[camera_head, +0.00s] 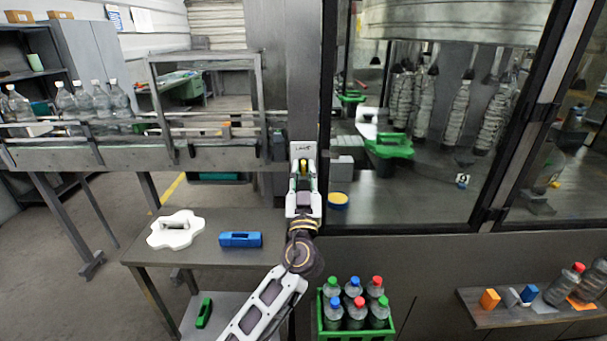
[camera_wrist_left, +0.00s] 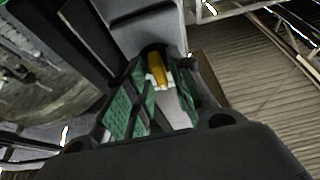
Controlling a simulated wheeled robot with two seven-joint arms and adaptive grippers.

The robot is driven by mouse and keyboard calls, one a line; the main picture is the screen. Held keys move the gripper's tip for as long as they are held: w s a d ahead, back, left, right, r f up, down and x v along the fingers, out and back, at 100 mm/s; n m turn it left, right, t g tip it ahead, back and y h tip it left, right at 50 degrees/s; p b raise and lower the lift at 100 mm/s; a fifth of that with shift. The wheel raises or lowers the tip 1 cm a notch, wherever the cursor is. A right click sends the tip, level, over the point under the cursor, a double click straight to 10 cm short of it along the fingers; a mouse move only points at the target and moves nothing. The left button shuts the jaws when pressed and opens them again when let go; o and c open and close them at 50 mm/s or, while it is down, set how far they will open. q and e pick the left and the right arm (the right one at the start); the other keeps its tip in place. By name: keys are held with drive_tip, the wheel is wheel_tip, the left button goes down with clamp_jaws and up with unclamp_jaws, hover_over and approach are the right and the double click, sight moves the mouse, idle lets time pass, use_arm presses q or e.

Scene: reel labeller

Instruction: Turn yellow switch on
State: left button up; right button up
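The yellow switch (camera_head: 303,167) is a small knob on a pale grey box (camera_head: 303,149) fixed to the machine's dark upright post. It also shows in the left wrist view (camera_wrist_left: 157,70), between the green-padded fingers. My left gripper (camera_head: 304,176) is at the switch, with its fingers apart on either side of it. In the left wrist view the left gripper (camera_wrist_left: 158,95) shows a gap between the pads. I cannot tell whether a finger touches the switch. The switch's lower part is hidden by the gripper. My right gripper is not in view.
Glass panels (camera_head: 420,180) of the machine stand right of the post. A conveyor (camera_head: 100,152) with bottles is at left. A small table (camera_head: 205,255) holds a white part (camera_head: 176,238) and a blue block (camera_head: 240,240). A green crate (camera_head: 355,327) of bottles is below.

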use_arm(q)
drive_tip(key=shift+c, duration=1.1)
drive_tip(key=shift+r, duration=0.1)
clamp_jaws()
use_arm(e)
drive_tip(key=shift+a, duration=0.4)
